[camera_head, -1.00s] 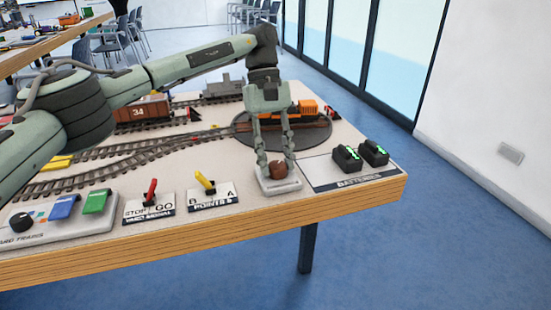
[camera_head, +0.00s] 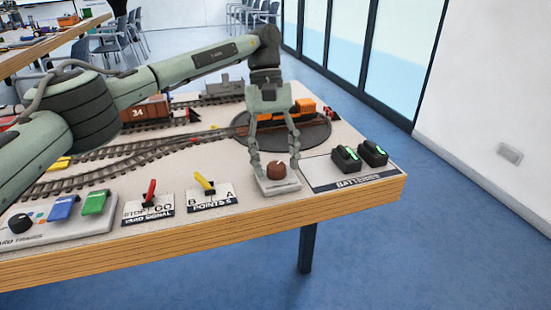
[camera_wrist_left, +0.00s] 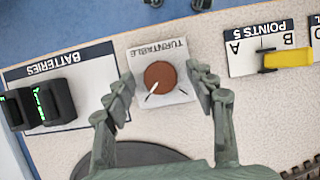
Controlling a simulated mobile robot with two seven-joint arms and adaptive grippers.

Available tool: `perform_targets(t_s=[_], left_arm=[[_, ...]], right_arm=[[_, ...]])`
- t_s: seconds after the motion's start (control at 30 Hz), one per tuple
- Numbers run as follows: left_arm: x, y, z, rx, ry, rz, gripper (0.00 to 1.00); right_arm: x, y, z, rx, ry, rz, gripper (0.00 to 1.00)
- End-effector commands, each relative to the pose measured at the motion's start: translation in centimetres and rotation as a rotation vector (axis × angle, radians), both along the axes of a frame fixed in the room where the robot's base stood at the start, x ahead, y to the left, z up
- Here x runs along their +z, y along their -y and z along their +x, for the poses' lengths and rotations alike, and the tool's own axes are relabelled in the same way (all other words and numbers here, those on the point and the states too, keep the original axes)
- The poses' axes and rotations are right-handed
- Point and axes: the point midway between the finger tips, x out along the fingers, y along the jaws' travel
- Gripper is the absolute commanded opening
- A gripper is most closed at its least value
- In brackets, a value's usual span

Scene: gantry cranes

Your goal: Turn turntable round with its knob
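The turntable knob (camera_head: 276,171) is a round brown-red dial on a small white plate near the table's front edge. In the left wrist view the knob (camera_wrist_left: 160,77) has a white pointer line, and its plate (camera_wrist_left: 178,97) reads TURNTABLE. My left gripper (camera_head: 275,166) points down over it. Its fingers are open on either side of the knob, apart from it; it also shows in the left wrist view (camera_wrist_left: 160,92). The dark round turntable (camera_head: 318,132) lies behind the gripper, with an orange vehicle (camera_head: 306,106) on it. My right gripper is not in view.
Two black batteries (camera_head: 347,158) with green lights stand to the right on a BATTERIES plate. A yellow points lever (camera_head: 204,184) and a red signal lever (camera_head: 150,192) stand to the left. Tracks (camera_head: 120,152) and a brown wagon (camera_head: 147,110) lie further back.

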Motion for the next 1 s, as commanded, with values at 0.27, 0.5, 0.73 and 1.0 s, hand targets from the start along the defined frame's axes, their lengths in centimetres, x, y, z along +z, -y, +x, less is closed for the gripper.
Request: perform_targets(t_s=[0.27,0.5,0.73,1.0], left_arm=[[0.6,-0.1,0.3,0.002,0.002,-0.001,0.56],[4.3,-0.4,1.7,0.004,0.003,0.0,0.56],[6.5,-0.7,2.6,0.0,0.001,0.0,0.56],[7.0,-0.9,2.7,0.0,0.0,0.0,0.56]], right_arm=[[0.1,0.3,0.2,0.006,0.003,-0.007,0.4],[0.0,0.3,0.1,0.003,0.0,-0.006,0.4],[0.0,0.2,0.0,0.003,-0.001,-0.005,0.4],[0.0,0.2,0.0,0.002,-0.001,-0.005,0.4]])
